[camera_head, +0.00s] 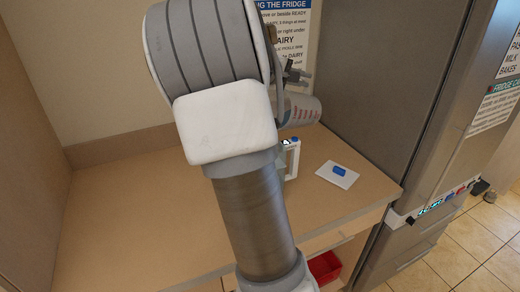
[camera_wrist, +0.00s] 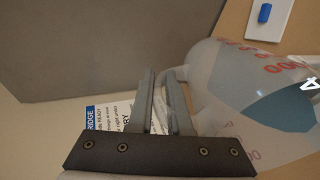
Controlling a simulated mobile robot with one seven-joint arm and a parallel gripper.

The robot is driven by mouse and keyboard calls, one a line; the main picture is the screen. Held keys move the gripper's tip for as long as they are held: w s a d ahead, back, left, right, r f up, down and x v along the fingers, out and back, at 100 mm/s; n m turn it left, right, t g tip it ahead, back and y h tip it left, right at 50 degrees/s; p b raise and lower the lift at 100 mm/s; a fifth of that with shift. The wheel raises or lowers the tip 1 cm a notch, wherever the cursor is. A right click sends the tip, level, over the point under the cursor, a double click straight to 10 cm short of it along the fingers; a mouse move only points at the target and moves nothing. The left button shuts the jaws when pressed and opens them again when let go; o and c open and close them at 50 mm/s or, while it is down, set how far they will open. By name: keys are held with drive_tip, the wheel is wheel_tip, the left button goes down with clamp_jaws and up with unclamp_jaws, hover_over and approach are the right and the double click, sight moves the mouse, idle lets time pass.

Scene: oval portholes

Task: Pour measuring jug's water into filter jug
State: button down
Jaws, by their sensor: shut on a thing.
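The measuring jug (camera_head: 303,110), translucent with red markings, is in the air above the counter, tipped onto its side. My gripper (camera_head: 292,76) is shut on its handle. In the wrist view my gripper's fingers (camera_wrist: 163,78) close at the handle, and the jug's body (camera_wrist: 215,75) fills the right side. A blue-grey area shows in or behind the jug; I cannot tell whether it is water. The filter jug (camera_head: 295,158), with a white handle and a blue spot on top, stands on the counter below the measuring jug. My arm hides most of it.
A white board (camera_head: 337,175) with a small blue piece (camera_head: 339,171) lies on the counter (camera_head: 130,215) to the right. The grey fridge (camera_head: 395,85) stands to the right. A notice (camera_head: 290,30) hangs on the back wall. The counter's left part is clear.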

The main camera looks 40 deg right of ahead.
drive_tip(key=shift+a+h+b, duration=0.9)
drive_tip(key=shift+a+b, duration=0.75)
drive_tip(key=shift+b, duration=1.8)
drive_tip(key=shift+d+r+p, duration=0.1)
drive_tip(key=shift+r+p, duration=0.2)
drive_tip(key=shift+p, duration=0.1)
drive_tip(key=d+p, duration=0.1)
drive_tip(key=p, duration=0.3)
drive_tip(key=shift+s+d+r+y, duration=0.1)
drive_tip(key=shift+d+r+y, duration=0.25)
drive_tip(key=shift+d+y, duration=0.05)
drive_tip(key=d+p, duration=0.1)
drive_tip(key=p, duration=0.2)
drive_tip(key=shift+d+y, duration=0.2)
drive_tip(key=shift+y, duration=0.2)
drive_tip(key=d+y+p, duration=0.1)
drive_tip(key=p, duration=0.2)
drive_tip(key=d+y+p, duration=0.1)
drive_tip(key=p, duration=0.3)
drive_tip(key=shift+f, duration=0.9)
drive_tip(key=shift+r+y, duration=0.1)
drive_tip(key=shift+y, duration=0.2)
drive_tip(key=shift+d+p, duration=0.15)
drive_tip(key=shift+p, duration=0.4)
drive_tip(key=shift+d+p, duration=0.1)
drive_tip(key=shift+p, duration=0.4)
